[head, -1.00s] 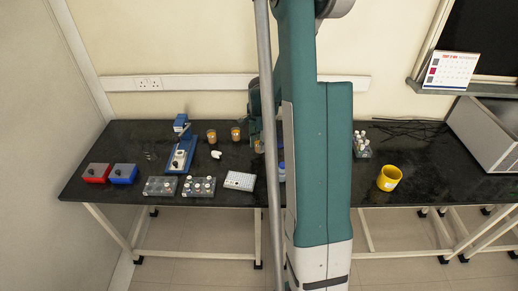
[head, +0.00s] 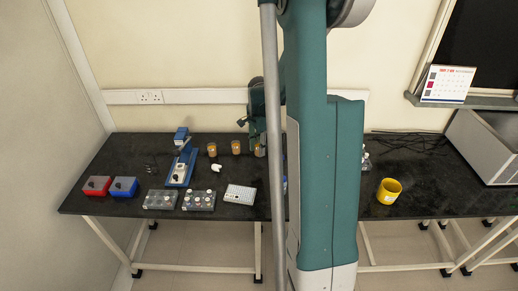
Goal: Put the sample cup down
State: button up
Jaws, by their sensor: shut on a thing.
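Three small orange-filled sample cups stand in a row near the back of the black bench: a left one (head: 212,149), a middle one (head: 236,147) and a right one (head: 260,151). My gripper (head: 259,142) is at the right cup, shut on it from above. The fingers are small and dark here, and my arm and a grey pole hide their right side. I cannot tell whether the held cup's base touches the bench.
A blue device (head: 181,165), a white piece (head: 216,167), red (head: 97,186) and blue (head: 124,187) boxes, vial racks (head: 198,199) and a white plate (head: 240,194) fill the left. A yellow container (head: 389,192) stands right. Cables (head: 410,141) lie behind it, beside a grey box (head: 480,150).

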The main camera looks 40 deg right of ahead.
jog(key=shift+a, duration=0.1)
jog(key=s+a+r+p, duration=0.1)
jog(key=s+a, duration=0.1)
jog(key=a, duration=0.6)
jog(key=s+a+r+m+p, duration=0.1)
jog(key=s+a+p, duration=0.1)
jog(key=a, duration=0.7)
jog(key=shift+s+r, duration=0.35)
jog(key=shift+s, duration=0.5)
jog(key=shift+d+f, duration=0.1)
send_over(240, 192)
jog(key=shift+f+b, duration=0.4)
jog(key=shift+f, duration=2.45)
jog(key=shift+f, duration=0.1)
jog(key=shift+f, duration=1.95)
jog(key=shift+f+b, duration=0.2)
jog(key=shift+b, duration=0.25)
